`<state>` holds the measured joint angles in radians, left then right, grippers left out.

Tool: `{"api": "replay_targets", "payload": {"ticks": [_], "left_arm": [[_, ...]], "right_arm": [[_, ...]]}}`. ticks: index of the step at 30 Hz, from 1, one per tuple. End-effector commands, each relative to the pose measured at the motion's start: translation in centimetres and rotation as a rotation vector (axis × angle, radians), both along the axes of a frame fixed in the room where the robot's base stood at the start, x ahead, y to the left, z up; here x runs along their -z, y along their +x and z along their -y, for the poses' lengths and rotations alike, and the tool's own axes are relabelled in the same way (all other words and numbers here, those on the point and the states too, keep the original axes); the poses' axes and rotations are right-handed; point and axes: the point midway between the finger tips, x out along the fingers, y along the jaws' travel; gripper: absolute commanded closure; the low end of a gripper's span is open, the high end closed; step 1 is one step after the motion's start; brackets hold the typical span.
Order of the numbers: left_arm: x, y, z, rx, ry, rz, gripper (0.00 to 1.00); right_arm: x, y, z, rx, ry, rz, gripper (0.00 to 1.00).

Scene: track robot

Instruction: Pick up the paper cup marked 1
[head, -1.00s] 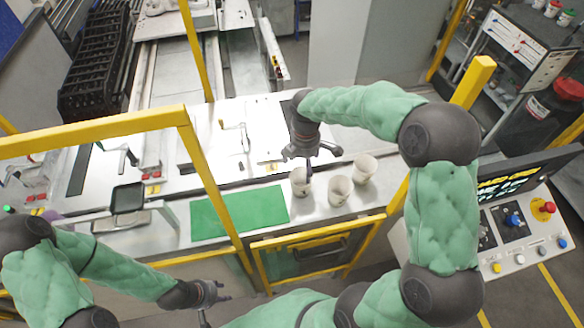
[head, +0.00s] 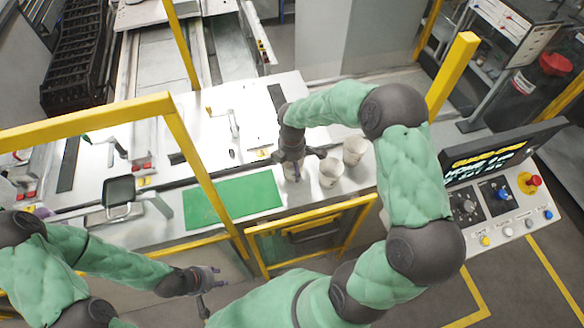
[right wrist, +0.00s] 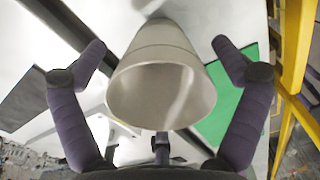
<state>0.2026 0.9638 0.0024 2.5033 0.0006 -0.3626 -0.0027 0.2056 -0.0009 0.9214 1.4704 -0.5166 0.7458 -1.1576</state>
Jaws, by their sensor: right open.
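Three pale paper cups stand on the metal counter in the head view: a left one (head: 291,174), a middle one (head: 331,173) and a right one (head: 354,151). No number can be read on any of them. My right gripper (head: 291,158) is over the left cup and partly hides it. In the right wrist view this cup (right wrist: 160,90) sits between the spread fingers of my right gripper (right wrist: 158,50), with a gap on both sides. My left gripper (head: 210,287) is low at the front, its fingers spread and empty, far from the cups.
A green mat (head: 232,203) lies left of the cups. Yellow frame bars (head: 205,170) and a low yellow-framed gate (head: 310,232) stand in front of the counter. A control panel (head: 505,205) with buttons is at the right.

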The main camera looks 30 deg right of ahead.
Motion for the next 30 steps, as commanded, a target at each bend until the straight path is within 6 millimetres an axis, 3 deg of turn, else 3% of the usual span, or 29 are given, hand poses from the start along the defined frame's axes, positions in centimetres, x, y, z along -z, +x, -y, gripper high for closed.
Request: {"api": "replay_targets", "payload": {"ticks": [9,15,30], "left_arm": [[-0.01,0.0,0.0,0.0,0.0,0.0,0.6],[-0.01,0.0,0.0,0.0,0.0,0.0,0.6],[0.01,0.0,0.0,0.0,0.0,0.0,0.6]], "right_arm": [[0.56,-0.02,0.02,0.0,0.0,0.0,0.03],[0.54,-0.02,0.02,0.0,0.0,0.0,0.43],[0.4,0.0,0.02,0.0,0.0,0.001,0.45]]}}
